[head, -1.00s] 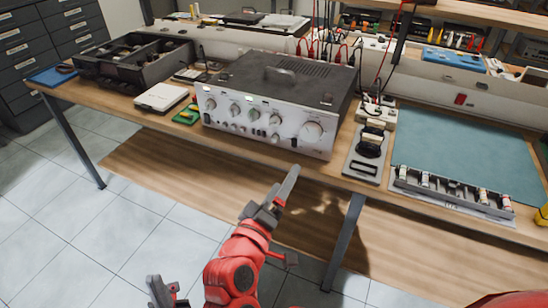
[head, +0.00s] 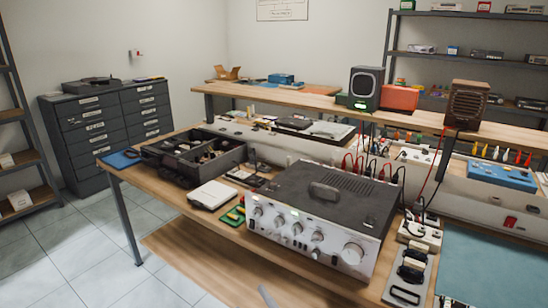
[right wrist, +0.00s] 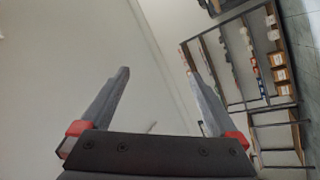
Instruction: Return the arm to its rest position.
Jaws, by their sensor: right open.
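My right gripper (right wrist: 160,95) shows in the right wrist view with its two grey fingers spread wide. It is open and nothing is between the fingers. Behind it are a bare pale wall and a shelf unit, and no surface touches it. In the head view only a grey fingertip (head: 268,297) shows at the bottom edge, in front of the bench; it seems to be my left gripper. The rest of that gripper is out of the picture, so its opening does not show.
The silver hi-fi amplifier (head: 315,225) stands on the wooden workbench (head: 160,187). A metal shelf unit (right wrist: 240,100) shows in the right wrist view. Floor (head: 70,255) is clear at left.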

